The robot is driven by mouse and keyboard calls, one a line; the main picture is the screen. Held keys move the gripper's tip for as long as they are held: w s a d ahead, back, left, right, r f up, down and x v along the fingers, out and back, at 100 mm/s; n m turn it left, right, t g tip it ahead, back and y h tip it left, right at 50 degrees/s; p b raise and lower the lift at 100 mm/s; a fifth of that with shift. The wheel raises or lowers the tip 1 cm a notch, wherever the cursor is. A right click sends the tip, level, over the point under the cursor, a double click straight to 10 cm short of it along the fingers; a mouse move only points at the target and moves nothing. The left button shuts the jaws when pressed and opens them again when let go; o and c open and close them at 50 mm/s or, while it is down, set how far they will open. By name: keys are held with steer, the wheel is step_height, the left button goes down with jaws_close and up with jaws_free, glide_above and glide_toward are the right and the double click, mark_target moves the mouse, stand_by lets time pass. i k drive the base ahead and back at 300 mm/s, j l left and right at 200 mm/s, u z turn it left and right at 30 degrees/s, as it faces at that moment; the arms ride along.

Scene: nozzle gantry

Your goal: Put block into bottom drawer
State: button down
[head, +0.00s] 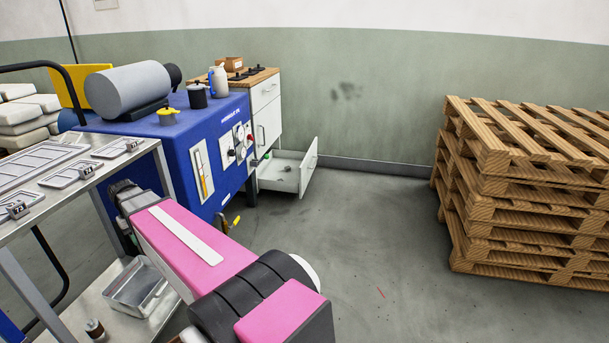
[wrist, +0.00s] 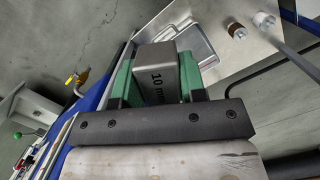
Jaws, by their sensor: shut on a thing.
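My gripper (wrist: 156,76) has green fingers and is shut on a grey block (wrist: 157,84) marked "10 mm" in the wrist view. The block sits between the two fingers. In the head view my pink and black arm reaches toward the blue machine, and I cannot make out the block there. The bottom drawer (head: 287,175) is pulled open from the white cabinet (head: 268,124) beyond the blue machine. The gripper and block are apart from the drawer.
The blue machine (head: 180,150) stands between my arm and the cabinet. A metal cart (head: 90,190) is at the left, with a metal tray (head: 138,288) on its lower shelf. Stacked pallets (head: 520,190) stand at the right. The floor (head: 370,235) between is clear.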

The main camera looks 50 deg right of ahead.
mark_target(292, 164)
steer(key=i+l+z, duration=0.15)
steer(key=l, duration=0.25)
steer(key=i+l+z, duration=0.2)
steer(key=l, duration=0.2)
steer(key=i+l+z, duration=0.15)
steer(key=l, duration=0.25)
steer(key=i+l+z, duration=0.15)
steer(key=l, duration=0.2)
steer(key=i+l, duration=0.3)
steer(key=l, duration=0.25)
steer(key=i+l, duration=0.3)
steer(key=l, duration=0.2)
steer(key=i+l+z, duration=0.1)
steer(key=i+l, duration=0.25)
steer(key=l, duration=0.2)
steer(key=i+l, duration=0.3)
steer(key=l, duration=0.2)
steer(key=i+l, duration=0.35)
steer(key=l, duration=0.15)
steer(key=z, duration=0.05)
